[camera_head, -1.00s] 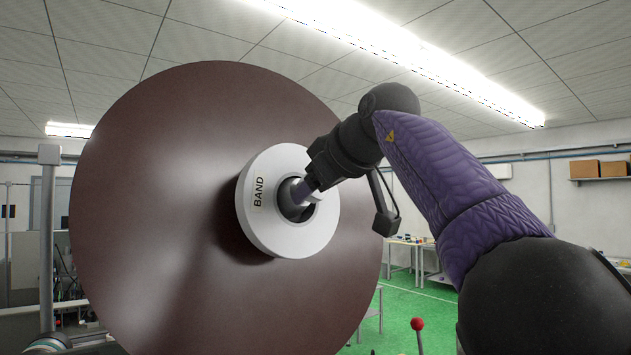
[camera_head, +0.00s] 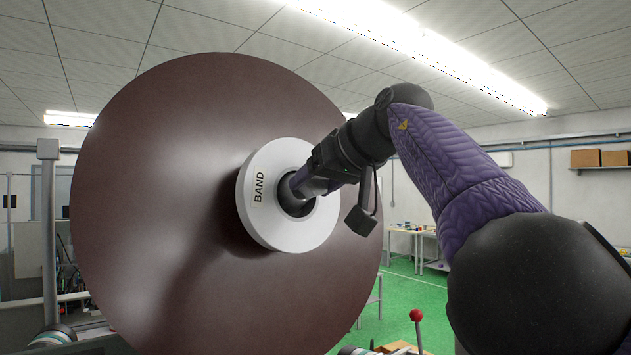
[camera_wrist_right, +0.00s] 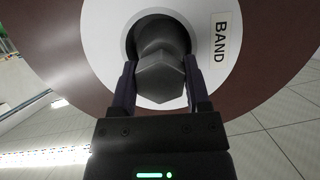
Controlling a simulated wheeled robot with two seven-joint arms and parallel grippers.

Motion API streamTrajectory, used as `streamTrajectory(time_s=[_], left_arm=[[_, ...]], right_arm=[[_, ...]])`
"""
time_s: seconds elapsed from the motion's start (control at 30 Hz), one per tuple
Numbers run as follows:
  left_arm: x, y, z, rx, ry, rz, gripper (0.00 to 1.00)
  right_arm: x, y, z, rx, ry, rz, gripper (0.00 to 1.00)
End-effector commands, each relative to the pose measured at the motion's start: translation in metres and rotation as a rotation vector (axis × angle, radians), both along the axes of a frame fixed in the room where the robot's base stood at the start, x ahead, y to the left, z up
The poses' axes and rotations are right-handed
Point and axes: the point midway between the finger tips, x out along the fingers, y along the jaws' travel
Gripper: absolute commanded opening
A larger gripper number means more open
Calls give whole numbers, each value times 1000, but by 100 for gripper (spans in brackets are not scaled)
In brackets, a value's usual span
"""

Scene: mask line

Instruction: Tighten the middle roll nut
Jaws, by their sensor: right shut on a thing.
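A large brown roll (camera_head: 160,200) fills the left and middle of the head view. At its centre is a white core (camera_head: 262,222) labelled BAND. In the right wrist view a dark grey hex nut (camera_wrist_right: 160,78) sits at the centre of the white core (camera_wrist_right: 104,35). My right gripper (camera_wrist_right: 161,90) has one finger on each side of the nut and is shut on it. In the head view my right gripper (camera_head: 305,183) reaches into the core opening from the right, and the nut is mostly hidden there. My left gripper is not in view.
A grey post (camera_head: 48,235) stands at the left of the roll. A red-knobbed lever (camera_head: 416,316) stands at the lower right. Work tables (camera_head: 405,240) and a shelf with boxes (camera_head: 600,158) are farther back over green floor.

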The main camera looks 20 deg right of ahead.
Motion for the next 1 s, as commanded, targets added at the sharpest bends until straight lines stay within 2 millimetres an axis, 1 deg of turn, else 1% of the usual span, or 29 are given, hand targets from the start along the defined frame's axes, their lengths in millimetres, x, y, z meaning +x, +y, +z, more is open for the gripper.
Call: streamTrajectory(time_s=[0.43, 0.47, 0.5, 0.57, 0.6, 0.63, 0.87, 0.93, 1.0], left_arm=[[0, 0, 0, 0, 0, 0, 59], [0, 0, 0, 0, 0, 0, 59], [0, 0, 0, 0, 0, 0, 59], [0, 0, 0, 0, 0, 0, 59], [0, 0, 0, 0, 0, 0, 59], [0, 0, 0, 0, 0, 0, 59], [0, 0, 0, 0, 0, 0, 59], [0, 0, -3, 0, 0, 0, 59], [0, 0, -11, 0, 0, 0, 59]], right_arm=[[0, 0, -2, 7, 10, -2, 2], [0, 0, -2, 7, 10, -2, 65], [0, 0, -2, 7, 10, -2, 74], [0, 0, -2, 7, 9, -2, 86], [0, 0, -2, 7, 8, -1, 95], [0, 0, -2, 7, 8, -1, 96], [0, 0, -1, 7, 5, -1, 96], [-4, -2, 1, 7, 3, -3, 96], [-14, -6, 5, 7, 1, -3, 96]])
